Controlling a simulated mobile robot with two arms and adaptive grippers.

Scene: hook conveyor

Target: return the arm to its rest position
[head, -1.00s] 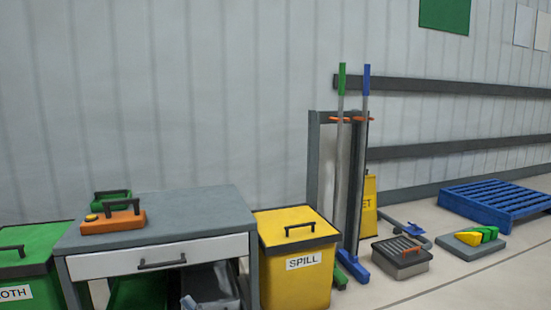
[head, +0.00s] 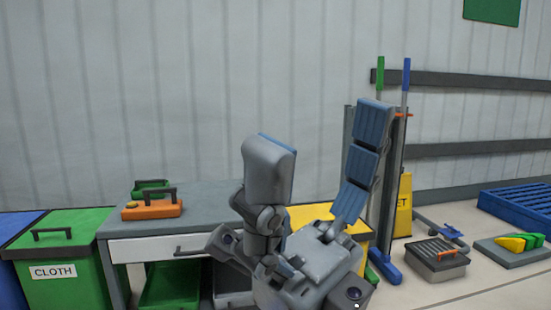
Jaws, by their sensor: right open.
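My right gripper (head: 318,150) is raised in the lower middle of the head view, fingers pointing up and spread wide. It is open, with nothing between its fingers; only the wall shows there. It hides most of the yellow bin (head: 312,214) and part of the grey table's (head: 222,203) right side. My left gripper is not in view.
An orange case (head: 152,210) and a green case (head: 150,187) sit on the table. A green CLOTH bin (head: 65,262) stands at left. Brooms on a rack (head: 396,190), a drain box (head: 437,260) and a blue pallet (head: 520,205) are at right.

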